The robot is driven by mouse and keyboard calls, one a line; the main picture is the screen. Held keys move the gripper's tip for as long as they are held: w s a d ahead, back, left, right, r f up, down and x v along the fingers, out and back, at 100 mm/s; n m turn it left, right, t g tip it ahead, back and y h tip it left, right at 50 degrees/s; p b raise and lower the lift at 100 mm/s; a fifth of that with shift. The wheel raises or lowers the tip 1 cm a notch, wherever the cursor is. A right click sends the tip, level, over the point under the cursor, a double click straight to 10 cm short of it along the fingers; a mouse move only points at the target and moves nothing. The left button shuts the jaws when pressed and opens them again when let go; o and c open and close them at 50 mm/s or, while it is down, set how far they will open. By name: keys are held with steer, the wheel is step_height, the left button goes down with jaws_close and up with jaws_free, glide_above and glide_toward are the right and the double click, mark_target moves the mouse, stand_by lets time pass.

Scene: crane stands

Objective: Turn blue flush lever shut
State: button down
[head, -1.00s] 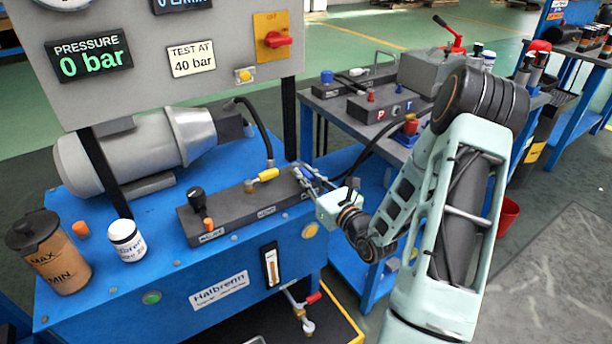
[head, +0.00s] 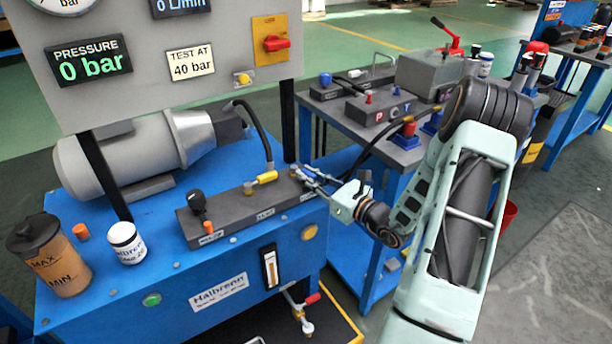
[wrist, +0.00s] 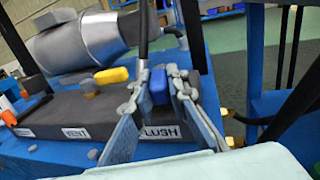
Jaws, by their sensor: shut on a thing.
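The blue flush lever (wrist: 158,86) shows in the wrist view between my two fingertips, above the block's FLUSH label (wrist: 162,133). In the head view the lever (head: 309,172) is small and partly covered by my fingers. My gripper (head: 308,176) is at the right end of the dark valve block (head: 232,215), reaching in from the right. In the wrist view my gripper (wrist: 159,76) is shut on the blue lever, one finger on each side. The lever's exact angle is hard to tell.
A yellow lever (head: 266,177) sits beside it on the block, with a black knob (head: 196,201) and orange cap farther left. A hose (head: 262,130) rises behind the block. The panel (head: 150,95) reads 0 bar. A side table (head: 385,150) with valves stands right.

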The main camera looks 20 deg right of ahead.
steer(key=shift+w+d+n+g+y, duration=0.2)
steer(key=shift+d+n+g+y, duration=0.15)
steer(key=shift+n+g+y, duration=0.55)
steer(key=shift+w+d+n+g+y, duration=0.2)
steer(key=shift+d+n+g+y, duration=0.2)
steer(key=shift+n+y, duration=0.55)
steer(key=shift+y, duration=0.35)
steer(key=c, duration=1.9)
jaws_free()
steer(key=v, duration=1.2)
steer(key=shift+r, duration=0.1)
steer(key=shift+c, duration=0.3)
